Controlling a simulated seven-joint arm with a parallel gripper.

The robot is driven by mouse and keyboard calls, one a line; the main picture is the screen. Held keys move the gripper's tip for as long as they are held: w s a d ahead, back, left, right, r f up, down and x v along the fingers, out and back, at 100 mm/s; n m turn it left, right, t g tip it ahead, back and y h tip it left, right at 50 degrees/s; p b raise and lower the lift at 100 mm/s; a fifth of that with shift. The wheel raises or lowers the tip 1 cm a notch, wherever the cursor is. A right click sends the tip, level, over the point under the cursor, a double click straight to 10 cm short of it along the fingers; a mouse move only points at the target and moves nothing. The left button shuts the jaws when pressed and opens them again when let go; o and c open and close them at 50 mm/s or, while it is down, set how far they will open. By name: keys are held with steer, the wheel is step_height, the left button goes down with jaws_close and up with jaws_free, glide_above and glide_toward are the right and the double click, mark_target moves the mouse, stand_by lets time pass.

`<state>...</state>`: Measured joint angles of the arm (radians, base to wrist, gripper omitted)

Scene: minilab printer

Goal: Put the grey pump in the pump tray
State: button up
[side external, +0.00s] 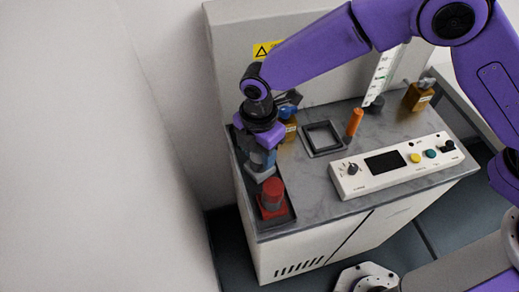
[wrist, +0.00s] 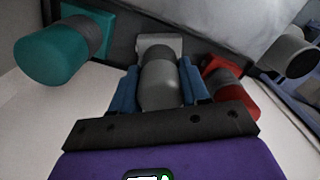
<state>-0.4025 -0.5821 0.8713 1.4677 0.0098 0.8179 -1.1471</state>
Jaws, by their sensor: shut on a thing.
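The grey pump (wrist: 158,82) is held between the blue fingers of my gripper (wrist: 161,86), its pale base pointing away from the wrist. In the side view my gripper (side external: 263,160) is over the dark pump tray (side external: 275,223) at the printer's left end. There the fingers largely hide the grey pump. I cannot tell whether its base touches the tray floor. A red pump (side external: 271,194) stands in the tray's near end, close beside my gripper. It also shows at the right in the wrist view (wrist: 232,92).
A teal pump (wrist: 48,55) is left of the held pump in the wrist view. On the printer top are a square frame (side external: 308,145), an orange-handled tool (side external: 355,121), an amber bottle (side external: 419,96) and a white control panel (side external: 385,163). Another amber bottle (side external: 290,130) stands beside my gripper.

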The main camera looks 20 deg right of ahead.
steer(key=o, duration=1.3)
step_height(320, 180, up, 11)
steer(key=shift+w+r, duration=0.15)
steer(key=shift+r, duration=0.45)
